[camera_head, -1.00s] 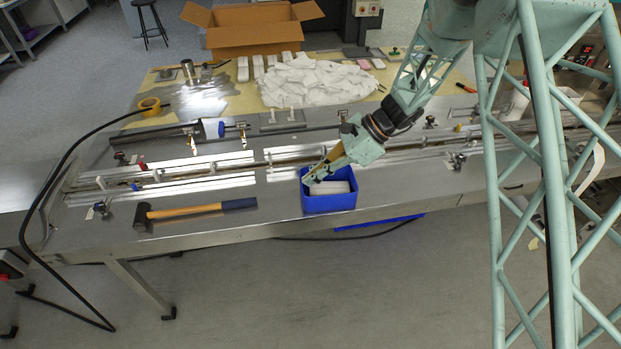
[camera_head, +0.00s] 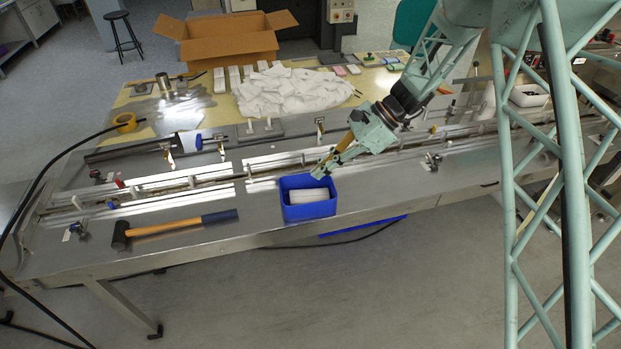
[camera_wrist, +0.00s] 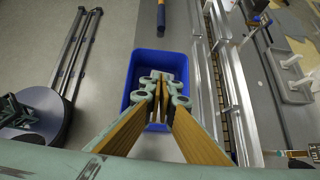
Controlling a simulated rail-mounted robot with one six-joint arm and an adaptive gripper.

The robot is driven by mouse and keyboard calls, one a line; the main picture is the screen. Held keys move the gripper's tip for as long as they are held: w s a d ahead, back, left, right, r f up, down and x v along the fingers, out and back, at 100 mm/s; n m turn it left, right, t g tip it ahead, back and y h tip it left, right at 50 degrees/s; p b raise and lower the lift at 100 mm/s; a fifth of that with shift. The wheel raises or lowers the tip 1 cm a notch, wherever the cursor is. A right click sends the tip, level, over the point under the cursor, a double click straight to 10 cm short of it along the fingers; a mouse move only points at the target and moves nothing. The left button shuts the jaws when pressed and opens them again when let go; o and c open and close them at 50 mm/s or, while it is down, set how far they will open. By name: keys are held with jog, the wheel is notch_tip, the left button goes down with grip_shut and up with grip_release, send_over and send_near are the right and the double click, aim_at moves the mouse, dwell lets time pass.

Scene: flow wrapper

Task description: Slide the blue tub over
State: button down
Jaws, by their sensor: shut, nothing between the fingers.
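The blue tub (camera_head: 310,212) sits upright near the front edge of the steel bench, with pale white contents (camera_head: 308,195) inside. In the wrist view the tub (camera_wrist: 150,57) lies behind my fingers, which hide part of its inside. My gripper (camera_head: 321,173) is shut and empty, with its tips at the tub's back right rim in the head view. In the wrist view my gripper (camera_wrist: 163,88) overlaps the tub opening. I cannot tell whether the tips touch the tub.
A hammer (camera_head: 175,227) lies left of the tub, with bare bench between them. Metal guide rails (camera_head: 200,180) run along the bench close behind the tub. A pile of white packets (camera_head: 290,93) and a cardboard box (camera_head: 225,40) are farther back.

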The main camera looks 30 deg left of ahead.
jog(key=v, duration=0.2)
jog(key=shift+w+d+r, duration=0.15)
jog(key=shift+w+d, duration=0.05)
dwell(0.6)
jog(key=s+d+r+n+t+h+b, duration=0.15)
jog(key=s+d+r, duration=0.25)
jog(key=d+r, duration=0.9)
jog(key=s+d+r+n+t+h+b, duration=0.1)
jog(key=s+d+r+n+t, duration=0.25)
jog(key=d+r, duration=0.9)
jog(key=s+d+r+n+t+h, duration=0.1)
jog(key=s+d+r, duration=0.1)
jog(key=s+d, duration=0.45)
jog(key=s+d+r+n+t+h, duration=0.1)
jog(key=s+d, duration=0.3)
jog(key=d, duration=0.6)
jog(key=s+d+n+t+h+b, duration=0.2)
jog(key=s+d+t, duration=0.1)
jog(key=s+d, duration=1)
jog(key=shift+s+f, duration=0.35)
jog(key=shift+s, duration=1.15)
